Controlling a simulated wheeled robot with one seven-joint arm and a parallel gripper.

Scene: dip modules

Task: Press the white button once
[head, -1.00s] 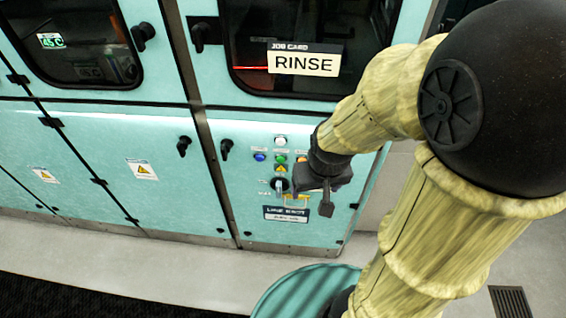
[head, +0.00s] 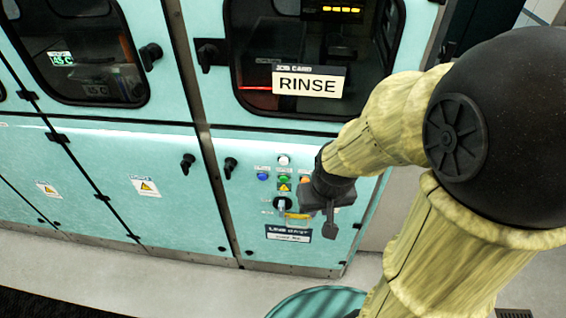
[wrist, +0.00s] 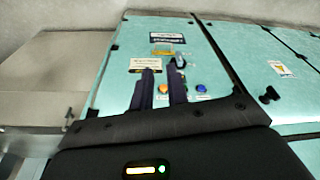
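The white button (head: 284,160) is the top one of a small group on the teal cabinet's control panel in the head view. It shows clear of my gripper there; I cannot make it out in the wrist view. My gripper (head: 328,214) is in front of the panel, below and right of the white button in the picture. In the wrist view my gripper (wrist: 162,72) has its two dark fingers apart, with the orange button (wrist: 163,89) showing through the gap. Nothing is held between them.
A blue button (head: 262,177), a green button (head: 284,178) and a partly covered orange button (head: 304,180) lie below the white one. A rotary switch (head: 280,203) is beneath them. A "RINSE" job card (head: 307,82) is on the window above. A teal round object (head: 318,303) stands in front.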

